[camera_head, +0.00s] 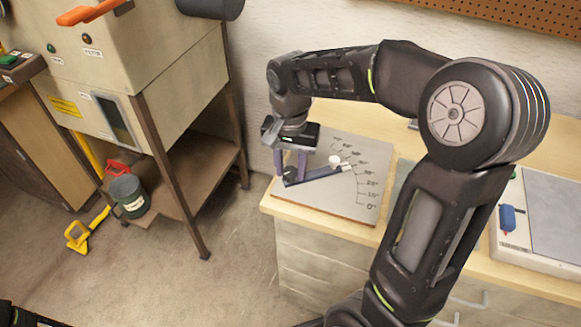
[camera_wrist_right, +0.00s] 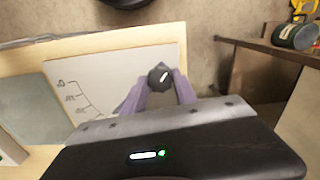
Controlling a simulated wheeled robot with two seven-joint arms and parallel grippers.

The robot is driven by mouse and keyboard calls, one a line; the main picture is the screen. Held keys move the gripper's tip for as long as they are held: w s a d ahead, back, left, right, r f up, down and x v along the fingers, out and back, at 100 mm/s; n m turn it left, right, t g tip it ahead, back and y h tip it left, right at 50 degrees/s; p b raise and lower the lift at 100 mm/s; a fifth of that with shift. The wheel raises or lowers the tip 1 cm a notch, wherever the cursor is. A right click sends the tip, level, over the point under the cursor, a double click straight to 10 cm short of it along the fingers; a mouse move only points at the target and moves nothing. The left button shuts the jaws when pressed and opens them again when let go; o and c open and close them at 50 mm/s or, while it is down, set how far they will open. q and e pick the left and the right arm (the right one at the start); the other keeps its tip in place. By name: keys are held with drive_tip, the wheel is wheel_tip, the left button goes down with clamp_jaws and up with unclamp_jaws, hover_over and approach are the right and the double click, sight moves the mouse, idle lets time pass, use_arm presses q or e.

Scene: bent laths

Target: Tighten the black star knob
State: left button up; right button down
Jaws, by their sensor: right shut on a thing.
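The black star knob (camera_wrist_right: 160,76) sits on a pale angle board (camera_wrist_right: 90,68) in the right wrist view, with a short white mark on its top. My right gripper (camera_head: 291,173) points down over the board's left part, its purple fingers shut on the knob, one on each side. In the head view the fingers largely hide the knob. A dark swing arm (camera_head: 318,173) runs from the knob to the scale, with a white knob (camera_head: 335,160) near its outer end. The board (camera_head: 345,208) shows printed degree marks, 0° lowest. My left gripper is not in view.
The board lies on a light wooden bench (camera_head: 400,150) with drawers. A pale panel with a blue part (camera_head: 507,217) is at the right. A beige machine (camera_head: 130,50) on brown legs stands left, with a dark green bucket (camera_head: 128,197) on its lower shelf. Floor between is clear.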

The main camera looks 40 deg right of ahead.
sight(291, 171)
drive_tip(key=m, duration=0.4)
idle(0.4)
drive_tip(key=c, duration=1)
unclamp_jaws()
drive_tip(key=shift+o, duration=0.2)
wheel_tip(291, 171, up, 8)
drive_tip(key=shift+f, duration=0.1)
